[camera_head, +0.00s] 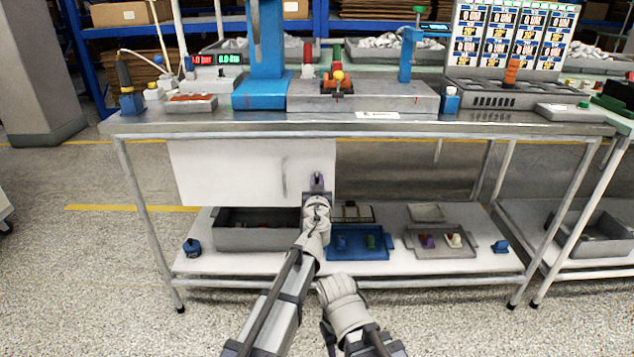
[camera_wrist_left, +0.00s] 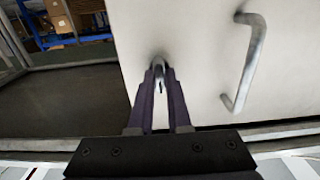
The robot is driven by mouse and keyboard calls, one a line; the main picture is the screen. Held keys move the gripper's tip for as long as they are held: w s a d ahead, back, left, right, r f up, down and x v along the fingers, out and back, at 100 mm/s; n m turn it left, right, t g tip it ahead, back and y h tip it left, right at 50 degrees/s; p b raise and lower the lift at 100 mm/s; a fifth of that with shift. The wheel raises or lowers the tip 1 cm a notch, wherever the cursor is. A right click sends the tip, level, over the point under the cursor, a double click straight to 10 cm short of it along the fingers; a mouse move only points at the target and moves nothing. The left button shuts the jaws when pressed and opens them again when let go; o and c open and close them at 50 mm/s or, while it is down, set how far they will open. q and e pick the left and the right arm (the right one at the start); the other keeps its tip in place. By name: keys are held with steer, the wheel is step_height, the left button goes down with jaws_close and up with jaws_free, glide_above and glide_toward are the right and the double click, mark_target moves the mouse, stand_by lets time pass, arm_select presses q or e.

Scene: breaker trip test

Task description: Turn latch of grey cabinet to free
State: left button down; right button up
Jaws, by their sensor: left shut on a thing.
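The grey cabinet (camera_head: 225,172) hangs under the bench and shows a pale, flat front. In the left wrist view the cabinet front (camera_wrist_left: 200,70) carries a bent bar handle (camera_wrist_left: 247,65). The handle (camera_head: 284,172) is faint in the head view. A small metal latch (camera_wrist_left: 159,66) is near the panel's edge, between my left gripper's fingertips. My left gripper (camera_head: 318,183) is shut on the latch at the panel's right end; the same gripper (camera_wrist_left: 159,80) shows both dark fingers close together around it. The latch's lower part is hidden by the fingers. My right gripper does not show, only part of that arm.
The steel bench top (camera_head: 350,121) runs above the cabinet. Below, a shelf (camera_head: 290,268) holds a grey bin (camera_head: 255,240), a blue tray (camera_head: 345,255) and a grey tray (camera_head: 440,253). Open space lies under the bench to the cabinet's right.

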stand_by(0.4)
arm_select(q)
steer(key=m, duration=0.8)
steer(key=shift+d+m, duration=0.15)
steer(key=shift+m, duration=0.25)
steer(key=m, duration=0.4)
steer(key=shift+f, duration=0.15)
steer(key=m, duration=0.5)
steer(key=c, duration=0.9)
jaws_free()
steer(key=shift+o, duration=0.2)
